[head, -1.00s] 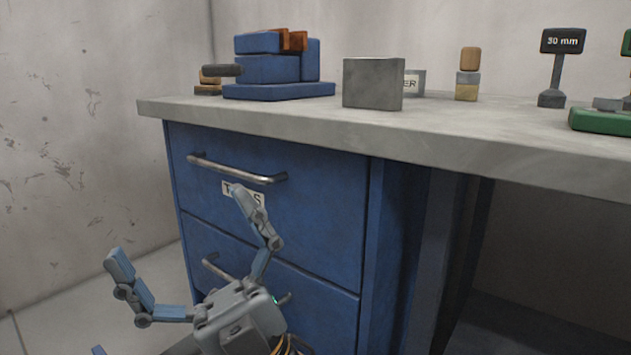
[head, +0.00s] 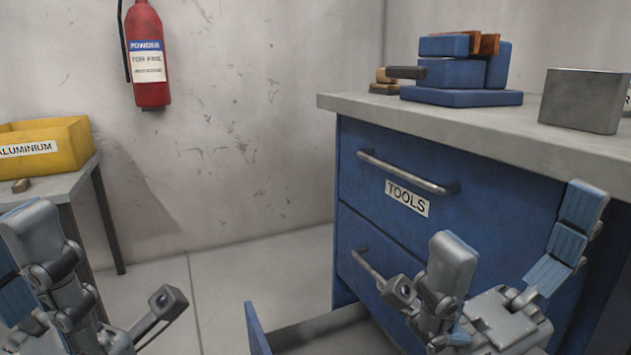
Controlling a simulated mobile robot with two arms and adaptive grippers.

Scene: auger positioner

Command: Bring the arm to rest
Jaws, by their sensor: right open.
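My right gripper (head: 520,230) is at the lower right in the head view, in front of the blue drawer cabinet (head: 460,165). Its two fingers are spread wide with nothing between them. It shows below and right of the TOOLS label; I cannot tell its exact distance from the cabinet. My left gripper (head: 25,265) is at the lower left edge, in front of the side table. It is partly cut off by the frame, and its finger opening is not clear.
A low drawer (head: 256,330) stands pulled out between my grippers. The grey worktop (head: 440,130) carries a blue block fixture (head: 460,97) and a grey block (head: 583,100). A yellow bin (head: 75,140) is on the left table. A fire extinguisher (head: 150,60) hangs on the wall.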

